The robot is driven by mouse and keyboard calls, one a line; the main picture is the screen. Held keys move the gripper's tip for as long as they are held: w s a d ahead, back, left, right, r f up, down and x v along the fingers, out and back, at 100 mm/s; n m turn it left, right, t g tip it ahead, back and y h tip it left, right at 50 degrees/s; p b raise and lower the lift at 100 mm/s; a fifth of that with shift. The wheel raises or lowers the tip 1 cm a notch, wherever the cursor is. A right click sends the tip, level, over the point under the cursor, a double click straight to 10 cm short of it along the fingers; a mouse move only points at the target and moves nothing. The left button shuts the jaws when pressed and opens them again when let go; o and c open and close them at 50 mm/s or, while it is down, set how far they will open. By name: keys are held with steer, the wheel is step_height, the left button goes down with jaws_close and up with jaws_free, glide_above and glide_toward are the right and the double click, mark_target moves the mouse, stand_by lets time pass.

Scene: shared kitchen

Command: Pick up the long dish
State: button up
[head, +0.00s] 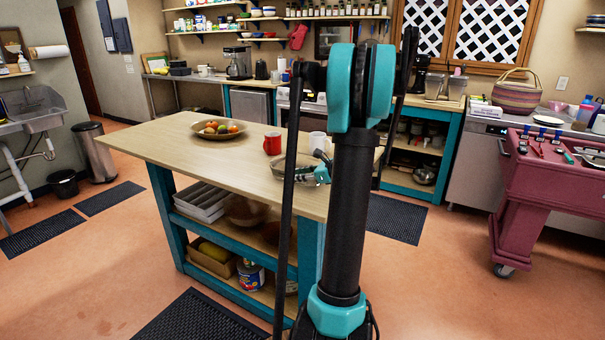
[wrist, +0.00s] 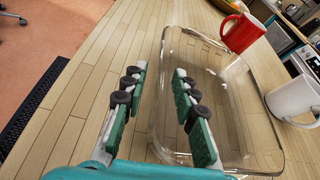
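The long dish is a clear glass oblong dish (wrist: 232,110) on the wooden island top, filling the right half of the wrist view. In the head view the dish (head: 306,180) shows small and partly hidden behind my arm. My gripper (wrist: 160,72) is open, with green-padded fingers. In the picture, the dish's left wall passes between them: the left finger lies outside the dish and the right finger overlaps its inside. I cannot tell whether either finger touches the glass. The gripper also shows in the head view (head: 324,167), low over the island.
A red mug (wrist: 243,33) stands beyond the dish, and a white mug (wrist: 294,100) stands close to its right side. A fruit bowl (head: 218,128) sits farther back on the island (head: 160,142). The island top left of the dish is clear. A red cart (head: 555,185) stands at right.

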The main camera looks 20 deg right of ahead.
mark_target(291, 174)
steer(key=x, duration=0.3)
steer(key=shift+w+a+f, duration=0.2)
steer(key=shift+w+f, duration=0.05)
steer(key=shift+c, duration=0.2)
jaws_close()
